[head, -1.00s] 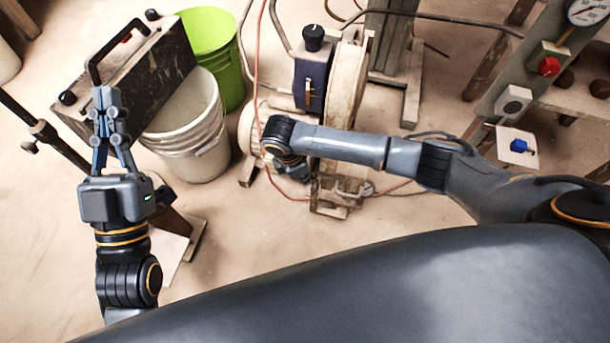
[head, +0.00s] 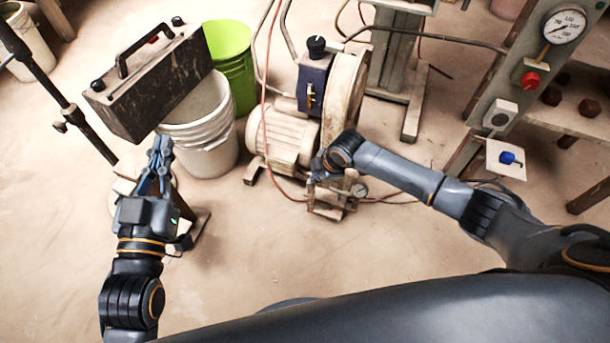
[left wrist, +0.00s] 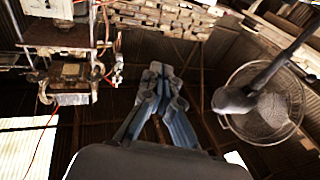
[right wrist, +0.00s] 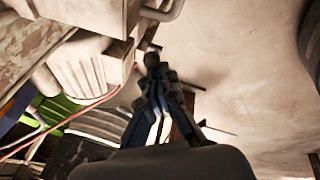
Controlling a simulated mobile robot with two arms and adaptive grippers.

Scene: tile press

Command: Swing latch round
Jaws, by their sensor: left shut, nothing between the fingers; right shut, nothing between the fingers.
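I cannot tell for sure which part is the latch. A small blue handle (head: 511,158) on a white square plate (head: 518,171) hangs below the control post at the right in the head view. Neither gripper is near it. My left gripper (head: 161,145) is shut and empty, in front of the white bucket; its closed fingers also show in the left wrist view (left wrist: 157,72). My right gripper is mostly hidden behind its own wrist in the head view, near the motor. In the right wrist view its fingers (right wrist: 155,65) are shut and empty.
The motor (head: 285,138) with a blue box (head: 312,80) stands centre. A dark case (head: 155,85) sits by the white bucket (head: 205,125) and green bucket (head: 232,60). A post with gauge (head: 563,25) and red button (head: 530,80) is right. Floor at lower centre is clear.

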